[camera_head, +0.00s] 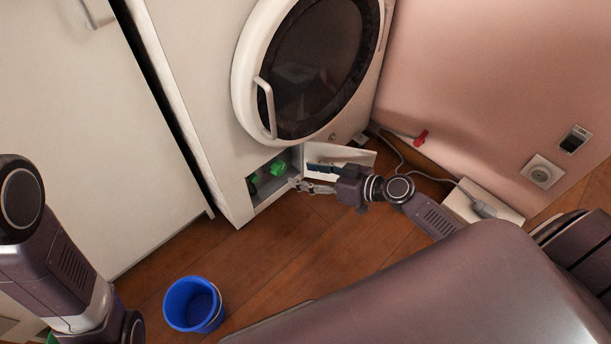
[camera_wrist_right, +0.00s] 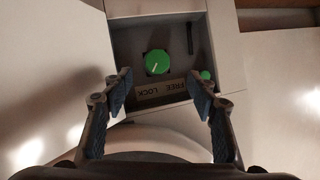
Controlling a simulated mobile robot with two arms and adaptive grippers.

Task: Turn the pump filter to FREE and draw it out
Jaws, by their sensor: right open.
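The pump filter is a round green knob (camera_wrist_right: 157,62) in a dark recess low on the white washer's front. It also shows in the head view (camera_head: 277,168). A pale mark on the knob slants down-left in the right wrist view. My right gripper (camera_head: 298,185) is in front of the recess. Its open, empty fingers (camera_wrist_right: 160,95) stand either side of the knob in the wrist view, apart from it. My left gripper is out of view.
An open white flap (camera_head: 350,156) stands right of the recess. A smaller green part (camera_wrist_right: 207,75) sits beside the knob. The washer's round door (camera_head: 318,65) is above. A blue bucket (camera_head: 193,304) stands on the wooden floor. A cable (camera_head: 440,175) runs at right.

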